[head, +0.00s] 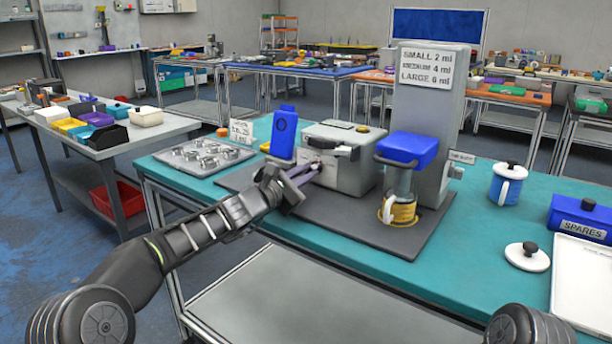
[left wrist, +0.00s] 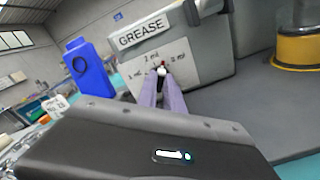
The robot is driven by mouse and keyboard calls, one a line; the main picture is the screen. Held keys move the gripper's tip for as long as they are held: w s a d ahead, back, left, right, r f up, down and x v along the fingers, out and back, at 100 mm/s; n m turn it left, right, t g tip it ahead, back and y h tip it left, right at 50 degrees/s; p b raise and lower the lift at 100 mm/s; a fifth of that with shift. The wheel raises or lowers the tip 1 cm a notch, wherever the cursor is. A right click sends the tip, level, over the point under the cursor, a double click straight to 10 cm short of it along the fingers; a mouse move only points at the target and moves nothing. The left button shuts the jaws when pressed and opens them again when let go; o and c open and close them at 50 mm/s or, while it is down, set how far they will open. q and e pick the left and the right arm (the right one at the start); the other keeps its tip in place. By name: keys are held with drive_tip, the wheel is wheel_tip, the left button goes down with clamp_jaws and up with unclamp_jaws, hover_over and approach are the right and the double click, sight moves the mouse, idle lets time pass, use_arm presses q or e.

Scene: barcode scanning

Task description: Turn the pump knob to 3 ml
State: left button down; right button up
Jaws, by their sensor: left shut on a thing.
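The grey pump box (head: 352,178) stands on the dark mat, with a GREASE label (left wrist: 145,29) on it in the left wrist view. Its front has a white dial plate with small ml marks around the knob (left wrist: 161,70). My left gripper (head: 316,168) reaches the box front from the left, shut on the knob. Its purple fingers (left wrist: 162,88) also show in the left wrist view. The knob's exact setting cannot be told. My right gripper is out of view.
A blue bottle (head: 283,133) stands left of the box. A blue-topped device with a yellow base (head: 400,211) stands to its right, before a grey column (head: 428,95). A tray of metal parts (head: 203,155) lies left. The mat's front (head: 330,222) is clear.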

use_arm(q)
drive_tip(key=c, duration=1.5)
unclamp_jaws()
drive_tip(key=shift+s, duration=0.1)
drive_tip(key=shift+s+a+f, duration=0.1)
drive_tip(key=shift+s+a, duration=0.1)
drive_tip(key=shift+a, duration=0.05)
drive_tip(key=b+v, duration=0.3)
drive_tip(key=v, duration=0.4)
